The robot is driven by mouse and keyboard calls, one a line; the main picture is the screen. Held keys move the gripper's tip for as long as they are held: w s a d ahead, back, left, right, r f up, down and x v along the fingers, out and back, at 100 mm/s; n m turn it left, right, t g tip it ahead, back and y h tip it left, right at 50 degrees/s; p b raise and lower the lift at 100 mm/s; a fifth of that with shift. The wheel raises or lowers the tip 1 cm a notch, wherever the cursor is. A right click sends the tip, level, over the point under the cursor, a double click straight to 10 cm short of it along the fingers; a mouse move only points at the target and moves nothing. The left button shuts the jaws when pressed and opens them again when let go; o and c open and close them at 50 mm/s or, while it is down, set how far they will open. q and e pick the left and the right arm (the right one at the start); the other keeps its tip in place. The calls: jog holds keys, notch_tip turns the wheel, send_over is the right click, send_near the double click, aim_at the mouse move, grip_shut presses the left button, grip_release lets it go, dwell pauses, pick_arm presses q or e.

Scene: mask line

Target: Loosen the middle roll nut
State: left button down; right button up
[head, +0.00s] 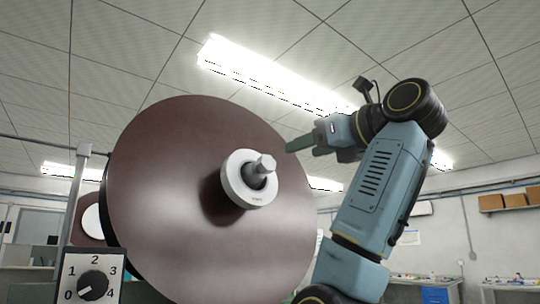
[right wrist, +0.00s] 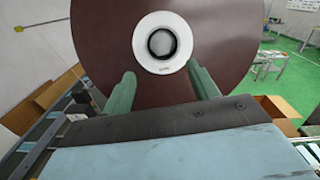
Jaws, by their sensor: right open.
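The roll nut (head: 235,181) is a white ring around a grey shaft (head: 262,168) at the centre of a large brown roll disc (head: 160,200). In the right wrist view the nut (right wrist: 144,54) shows face-on, with the shaft end (right wrist: 161,43) in its hole. My right gripper (head: 288,149) is to the right of the nut in the head view. It also shows in the right wrist view (right wrist: 161,82), its two green fingers apart below and to either side of the nut, with nothing between them. I cannot tell whether they touch it. My left gripper is not in view.
A control box with a numbered dial (head: 92,285) stands at the lower left, beside a grey post (head: 72,195). Another brown roll (head: 90,222) shows partly behind the large disc. In the right wrist view, cardboard boxes (right wrist: 50,92) lie at left.

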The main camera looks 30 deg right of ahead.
aim_at(270, 164)
jog(key=w+p, duration=0.2)
jog(key=w, duration=0.2)
jog(key=w+p, duration=0.3)
jog(key=w, duration=0.1)
jog(key=w+a+p, duration=0.1)
jog(key=w+p, duration=0.2)
jog(key=w, duration=0.1)
jog(key=shift+w+f, duration=0.15)
jog(key=shift+w, duration=0.05)
jog(key=c, duration=1)
